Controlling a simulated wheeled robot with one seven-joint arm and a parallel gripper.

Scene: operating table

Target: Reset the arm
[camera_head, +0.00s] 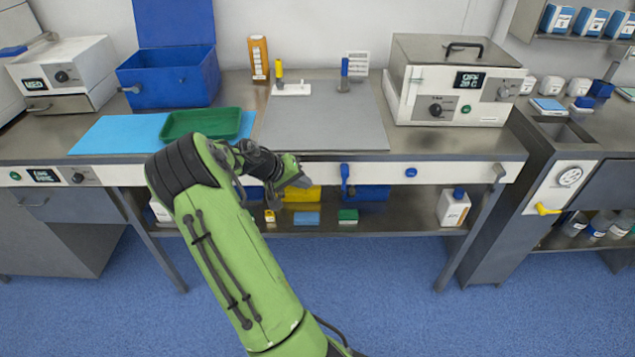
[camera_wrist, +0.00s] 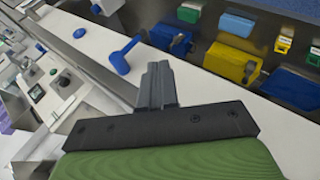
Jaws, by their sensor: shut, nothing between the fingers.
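My green arm reaches up from the bottom of the head view and bends toward the front edge of the table. My gripper (camera_head: 303,181) is in front of the table's white front panel, left of the blue lever handle (camera_head: 345,176). In the wrist view my gripper (camera_wrist: 157,68) has its grey fingers together with nothing between them. The blue lever handle (camera_wrist: 124,54) shows just left of the fingertips there, apart from them. The steel table (camera_head: 420,142) stands beyond the arm.
A blue open box (camera_head: 168,85), a green tray (camera_head: 203,121) and a white heater unit (camera_head: 455,85) stand on the table. The shelf below holds a yellow bin (camera_head: 303,194), small boxes and a white bottle (camera_head: 453,209). The blue floor (camera_head: 390,300) to the right is clear.

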